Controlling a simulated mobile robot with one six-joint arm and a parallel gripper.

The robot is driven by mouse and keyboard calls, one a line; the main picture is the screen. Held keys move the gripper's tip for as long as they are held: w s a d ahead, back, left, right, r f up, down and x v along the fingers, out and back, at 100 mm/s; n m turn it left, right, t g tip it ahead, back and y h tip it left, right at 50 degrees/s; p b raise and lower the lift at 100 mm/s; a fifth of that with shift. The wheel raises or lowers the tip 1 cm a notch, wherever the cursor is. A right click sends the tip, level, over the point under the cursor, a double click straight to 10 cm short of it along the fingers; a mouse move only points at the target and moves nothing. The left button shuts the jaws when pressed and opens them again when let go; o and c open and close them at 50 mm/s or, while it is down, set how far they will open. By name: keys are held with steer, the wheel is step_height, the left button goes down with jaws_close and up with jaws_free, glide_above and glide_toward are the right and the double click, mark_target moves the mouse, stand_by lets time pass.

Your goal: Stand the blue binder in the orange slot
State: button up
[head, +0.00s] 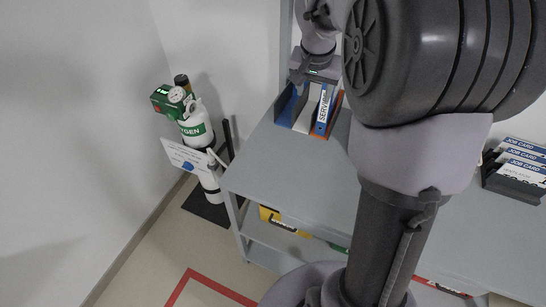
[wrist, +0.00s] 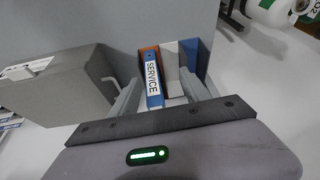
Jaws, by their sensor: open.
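The blue binder (head: 322,112), with a white SERVICE label on its spine, stands in the slotted rack at the far end of the grey bench. In the wrist view the binder (wrist: 153,82) is at the orange slot (wrist: 148,51), its orange lining showing behind and beside it. It looks slightly tilted; whether it is fully seated cannot be told. My gripper (head: 317,84) is above the rack, open. In the wrist view its fingers (wrist: 160,80) are spread to either side of the binder, apart from it.
The rack's white slot (wrist: 170,56) and blue slot (wrist: 204,58) look empty. A grey box (wrist: 62,85) stands left in the wrist view. An oxygen cylinder (head: 197,128) stands beside the bench (head: 275,165). A job-card holder (head: 515,183) is at right. The bench's middle is clear.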

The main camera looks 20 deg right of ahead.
steer(key=s+a+r+n+t+y, duration=0.2)
steer(key=s+a+r+n+y, duration=0.1)
steer(key=s+a, duration=2)
steer(key=a+n+y, duration=0.1)
steer(key=a, duration=0.2)
steer(key=shift+s+n+y, duration=0.4)
steer(key=shift+r, duration=0.1)
